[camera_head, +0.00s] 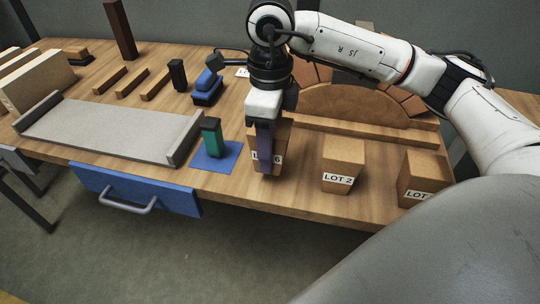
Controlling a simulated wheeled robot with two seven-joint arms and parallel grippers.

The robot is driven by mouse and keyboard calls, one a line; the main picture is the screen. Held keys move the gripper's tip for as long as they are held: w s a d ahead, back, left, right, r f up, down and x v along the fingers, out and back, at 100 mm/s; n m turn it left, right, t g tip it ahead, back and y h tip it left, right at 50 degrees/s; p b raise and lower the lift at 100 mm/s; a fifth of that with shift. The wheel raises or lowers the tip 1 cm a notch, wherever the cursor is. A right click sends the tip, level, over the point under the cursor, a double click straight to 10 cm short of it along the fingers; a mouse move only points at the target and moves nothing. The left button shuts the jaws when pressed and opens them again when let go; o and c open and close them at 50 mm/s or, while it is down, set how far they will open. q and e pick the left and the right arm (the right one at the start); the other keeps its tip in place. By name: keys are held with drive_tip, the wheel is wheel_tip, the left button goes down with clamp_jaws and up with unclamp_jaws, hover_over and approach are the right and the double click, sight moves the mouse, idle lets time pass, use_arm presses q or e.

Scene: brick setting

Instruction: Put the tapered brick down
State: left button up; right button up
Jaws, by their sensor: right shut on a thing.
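My right gripper (266,150) comes down from above near the front edge of the workbench (225,185), at the middle of the view. It is shut on a tan tapered brick (284,137), which it partly covers. The brick is upright and has a white label, mostly hidden, with a "6" showing. I cannot tell whether its base touches the bench top. Two similar tapered bricks stand to its right: one labelled "LOT 2" (343,160) and another with a partly cut-off label (423,172). My left gripper is not in view.
A green, black-topped object (211,137) stands on a blue mat (213,162) just left of the gripper. A grey tray (110,128) lies further left. Behind are a brick arch (350,104) and a wooden strip (370,133). A blue drawer (135,190) is below the bench edge.

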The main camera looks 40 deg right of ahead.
drive_tip(key=shift+f, duration=1.6)
drive_tip(key=o, duration=1.3)
wheel_tip(320, 180, up, 12)
drive_tip(key=shift+r+p, duration=0.15)
drive_tip(key=shift+p, duration=0.4)
